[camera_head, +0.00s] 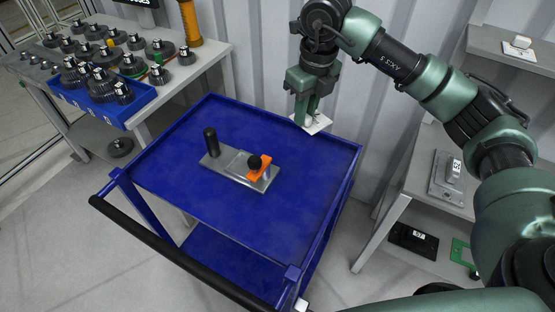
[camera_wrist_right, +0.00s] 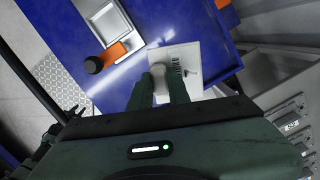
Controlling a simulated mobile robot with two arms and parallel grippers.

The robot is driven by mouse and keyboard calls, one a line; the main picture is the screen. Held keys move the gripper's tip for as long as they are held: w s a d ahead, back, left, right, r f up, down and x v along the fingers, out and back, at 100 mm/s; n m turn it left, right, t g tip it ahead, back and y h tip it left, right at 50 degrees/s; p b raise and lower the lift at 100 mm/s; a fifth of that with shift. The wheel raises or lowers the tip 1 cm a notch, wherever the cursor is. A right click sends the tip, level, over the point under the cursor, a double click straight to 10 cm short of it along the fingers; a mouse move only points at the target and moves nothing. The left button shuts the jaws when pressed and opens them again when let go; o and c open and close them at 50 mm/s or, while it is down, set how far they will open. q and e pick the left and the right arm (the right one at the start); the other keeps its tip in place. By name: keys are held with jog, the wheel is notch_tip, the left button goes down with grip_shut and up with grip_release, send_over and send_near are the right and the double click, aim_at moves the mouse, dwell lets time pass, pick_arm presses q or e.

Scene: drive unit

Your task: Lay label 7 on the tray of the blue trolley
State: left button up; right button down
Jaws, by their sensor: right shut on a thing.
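The blue trolley (camera_head: 205,125) stands in the middle of the head view, its tray spread out below me. My right gripper (camera_head: 308,122) is shut on a white label (camera_head: 320,123), over the far edge of the tray in the head view. In the right wrist view the gripper's fingers (camera_wrist_right: 160,85) grip the label (camera_wrist_right: 185,55), which has small dark marks that I cannot read as a number. Blue tray surface shows around the label there. I cannot tell whether the label touches the tray. My left gripper is not in view.
A metal fixture (camera_head: 225,165) with a black post and an orange clamp sits mid-tray; bare tray surrounds it. A bench (camera_head: 150,118) with gears and a blue bin (camera_head: 118,112) stands left. Grey shelves (camera_head: 400,190) with labelled items stand right. A corrugated wall is behind.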

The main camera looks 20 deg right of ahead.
jog(key=p, duration=0.4)
send_near(298, 174)
jog(key=f, duration=0.5)
jog(key=shift+w+a+f, duration=0.1)
jog(key=shift+w+f, duration=0.05)
jog(key=shift+w, duration=0.25)
jog(key=shift+f, duration=0.2)
jog(key=shift+f, duration=0.2)
jog(key=c, duration=1.3)
grip_release()
jog(key=shift+r, duration=0.1)
jog(key=shift+c, duration=0.2)
